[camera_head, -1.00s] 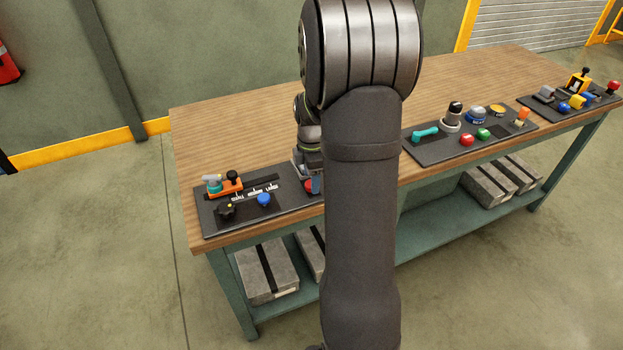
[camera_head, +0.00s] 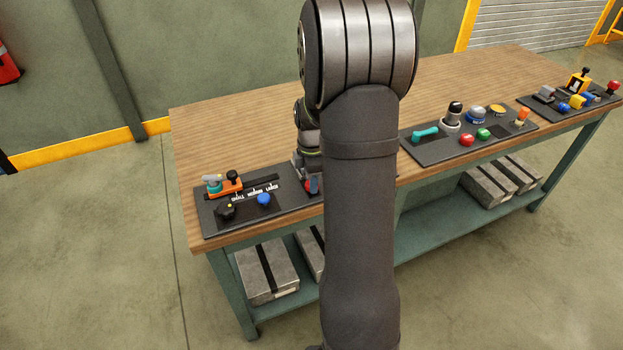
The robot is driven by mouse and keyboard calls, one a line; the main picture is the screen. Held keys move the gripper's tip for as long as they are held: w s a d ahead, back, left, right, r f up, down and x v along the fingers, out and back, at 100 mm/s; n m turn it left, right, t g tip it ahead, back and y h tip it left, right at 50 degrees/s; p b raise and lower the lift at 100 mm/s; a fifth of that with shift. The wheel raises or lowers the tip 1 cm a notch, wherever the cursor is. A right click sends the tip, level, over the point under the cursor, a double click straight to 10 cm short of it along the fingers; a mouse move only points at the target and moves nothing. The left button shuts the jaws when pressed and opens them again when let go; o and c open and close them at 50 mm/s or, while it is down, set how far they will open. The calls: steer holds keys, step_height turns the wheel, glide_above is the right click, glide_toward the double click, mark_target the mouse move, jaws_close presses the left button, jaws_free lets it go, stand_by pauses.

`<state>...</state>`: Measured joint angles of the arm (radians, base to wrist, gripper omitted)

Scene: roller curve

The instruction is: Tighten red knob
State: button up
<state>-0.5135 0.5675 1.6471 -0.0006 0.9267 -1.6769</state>
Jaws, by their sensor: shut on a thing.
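The red knob (camera_head: 308,185) sits at the right part of the left black panel (camera_head: 285,203) on the workbench. Only a small red patch of it shows beside my gripper and arm. My gripper (camera_head: 313,184) points down at the knob and is shut on it. My upper arm hides the right side of the knob and much of the gripper.
On the same panel are a black knob (camera_head: 226,211), a blue knob (camera_head: 264,199) and an orange slider (camera_head: 226,186). A middle panel (camera_head: 431,155) and a far right panel (camera_head: 549,110) carry more controls. Bare wooden tabletop (camera_head: 230,130) lies behind the panels.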

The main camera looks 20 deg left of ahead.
steer(key=m, duration=1.4)
steer(key=shift+w+r, duration=0.1)
steer(key=m, duration=0.4)
steer(key=shift+m, duration=0.4)
steer(key=m, duration=0.4)
steer(key=shift+m, duration=0.3)
steer(key=o, duration=1)
